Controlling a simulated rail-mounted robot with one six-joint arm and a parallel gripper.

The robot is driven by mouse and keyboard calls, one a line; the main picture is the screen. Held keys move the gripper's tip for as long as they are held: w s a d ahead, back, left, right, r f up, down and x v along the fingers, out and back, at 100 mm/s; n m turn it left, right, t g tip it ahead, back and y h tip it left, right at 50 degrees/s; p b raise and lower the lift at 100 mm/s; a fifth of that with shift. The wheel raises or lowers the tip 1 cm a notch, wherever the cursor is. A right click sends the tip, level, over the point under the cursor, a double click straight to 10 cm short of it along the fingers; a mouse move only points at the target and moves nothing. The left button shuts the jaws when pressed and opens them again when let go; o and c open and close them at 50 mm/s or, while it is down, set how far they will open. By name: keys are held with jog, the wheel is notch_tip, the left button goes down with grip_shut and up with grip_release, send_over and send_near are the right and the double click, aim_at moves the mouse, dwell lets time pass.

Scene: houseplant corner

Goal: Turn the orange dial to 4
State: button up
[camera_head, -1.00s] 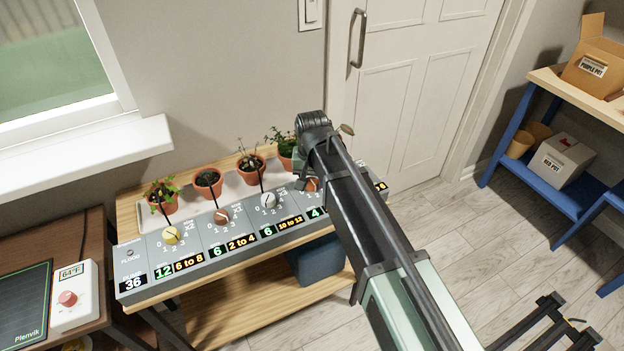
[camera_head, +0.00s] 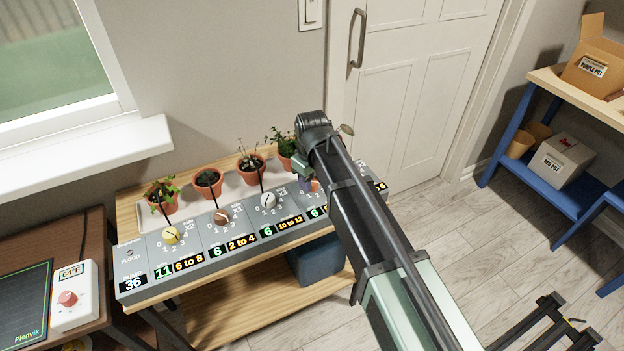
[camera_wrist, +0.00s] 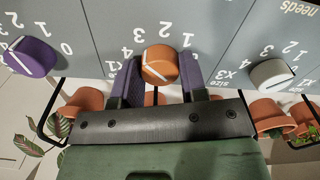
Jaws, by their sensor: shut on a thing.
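The orange dial (camera_wrist: 160,62) sits between the two fingers of my gripper (camera_wrist: 160,78) in the wrist view, which shows the panel upside down. My gripper is shut on the dial's sides. A white pointer line crosses the dial's face on a slant; I cannot tell for sure which number it marks. The numbers 1 to 4 are printed around the dial, with 4 beside the left finger. In the head view the orange dial (camera_head: 315,186) shows only in part behind my gripper (camera_head: 306,183). The green number below it reads 6.
A white dial (camera_wrist: 271,74) and a purple dial (camera_wrist: 30,57) flank the orange one. A yellow dial (camera_head: 170,235) and a brown dial (camera_head: 221,216) are farther left. Potted plants (camera_head: 208,182) stand behind the panel. My arm hides the panel's right part.

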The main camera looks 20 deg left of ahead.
jog(key=n, duration=0.6)
dwell(0.6)
jog(key=o, duration=0.9)
notch_tip(320, 180, up, 11)
jog(key=p, duration=1.1)
jog(key=shift+f, duration=0.1)
